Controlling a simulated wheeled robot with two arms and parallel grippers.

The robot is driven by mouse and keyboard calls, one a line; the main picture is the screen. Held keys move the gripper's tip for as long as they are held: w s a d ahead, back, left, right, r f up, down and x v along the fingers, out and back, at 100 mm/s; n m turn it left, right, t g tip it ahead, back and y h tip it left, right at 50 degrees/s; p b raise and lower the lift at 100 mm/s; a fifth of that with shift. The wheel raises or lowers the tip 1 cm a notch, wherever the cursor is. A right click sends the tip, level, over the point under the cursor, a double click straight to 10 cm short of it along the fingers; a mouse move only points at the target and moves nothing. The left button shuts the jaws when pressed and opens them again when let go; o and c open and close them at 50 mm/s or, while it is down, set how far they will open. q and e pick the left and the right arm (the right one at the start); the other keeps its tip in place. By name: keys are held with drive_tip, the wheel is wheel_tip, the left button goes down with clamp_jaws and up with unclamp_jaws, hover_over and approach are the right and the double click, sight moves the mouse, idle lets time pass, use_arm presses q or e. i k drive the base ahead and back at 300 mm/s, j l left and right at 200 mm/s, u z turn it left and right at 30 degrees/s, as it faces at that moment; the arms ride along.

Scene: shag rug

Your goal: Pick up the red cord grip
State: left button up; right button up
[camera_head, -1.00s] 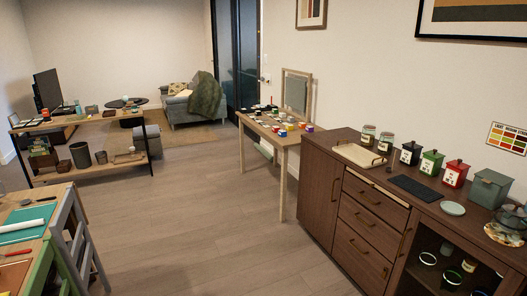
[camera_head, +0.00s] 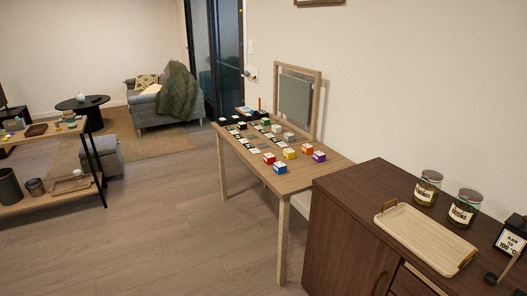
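I cannot make out a red cord grip for certain. A small red-and-white block (camera_head: 269,158) lies near the front of the wooden table (camera_head: 318,173), among other coloured blocks. It is too small to tell what it is. Neither of my grippers shows in the view.
A dark wood cabinet (camera_head: 340,206) stands at the near right, with a wooden tray (camera_head: 425,238) and two glass jars (camera_head: 428,187) on top. A shelf unit (camera_head: 60,135) is at the left. A grey sofa (camera_head: 165,108) stands at the back. Floor (camera_head: 165,225) between is clear.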

sight(269, 159)
drive_tip(key=i+j+z, duration=0.1)
drive_tip(key=i, duration=0.5)
drive_tip(key=i+j+z, duration=0.1)
drive_tip(key=i, duration=0.55)
drive_tip(key=i+j+z, duration=0.1)
drive_tip(key=i, duration=0.5)
drive_tip(key=j, duration=0.1)
